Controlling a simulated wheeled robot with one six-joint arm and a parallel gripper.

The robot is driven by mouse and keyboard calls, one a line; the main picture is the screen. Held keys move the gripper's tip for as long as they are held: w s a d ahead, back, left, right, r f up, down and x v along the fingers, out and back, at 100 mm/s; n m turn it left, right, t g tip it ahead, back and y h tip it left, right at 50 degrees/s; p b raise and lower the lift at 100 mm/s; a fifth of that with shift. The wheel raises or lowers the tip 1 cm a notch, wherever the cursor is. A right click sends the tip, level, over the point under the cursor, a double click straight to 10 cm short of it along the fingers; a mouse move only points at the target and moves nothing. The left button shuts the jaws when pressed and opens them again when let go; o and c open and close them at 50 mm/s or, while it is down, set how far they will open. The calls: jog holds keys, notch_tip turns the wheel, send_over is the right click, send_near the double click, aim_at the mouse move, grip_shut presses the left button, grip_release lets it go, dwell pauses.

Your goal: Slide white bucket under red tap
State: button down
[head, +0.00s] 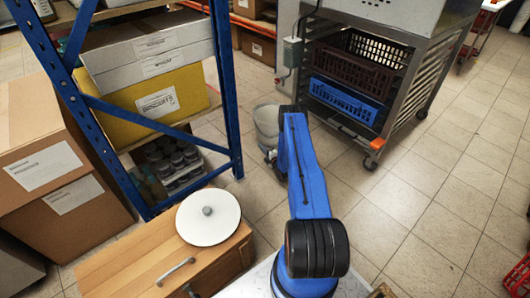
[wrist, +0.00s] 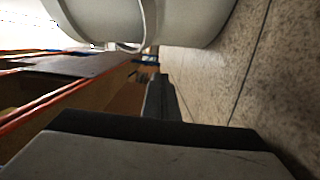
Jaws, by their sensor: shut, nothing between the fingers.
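The white bucket (head: 266,124) stands on the tiled floor in the head view, between the blue shelf frame and the steel rack, partly hidden by my blue arm. In the wrist view the bucket's pale, rounded side (wrist: 190,20) fills the top, with a thin curved handle on it. My gripper (wrist: 158,98) is shut and empty, low near the floor just beside the bucket; I cannot tell whether it touches. In the head view my gripper is mostly hidden behind my arm.
A steel rack (head: 402,84) on casters holds brown and blue crates to the right of the bucket. A blue shelf frame (head: 228,95) with boxes and jars stands left. A wooden cabinet (head: 130,262) with a white lid (head: 208,217) is nearer.

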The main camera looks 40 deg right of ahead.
aim_at(264, 142)
jog(key=w, duration=0.2)
jog(key=shift+w+d, duration=0.3)
jog(key=shift+d, duration=0.8)
jog(key=shift+w+d, duration=0.25)
jog(key=shift+d, duration=0.6)
jog(key=shift+d, duration=0.1)
jog(key=d, duration=0.3)
jog(key=w+d, duration=0.1)
jog(key=d, duration=0.3)
jog(key=w+d, duration=0.1)
jog(key=d, duration=0.2)
jog(key=shift+w+d, duration=0.1)
jog(key=shift+d, duration=0.15)
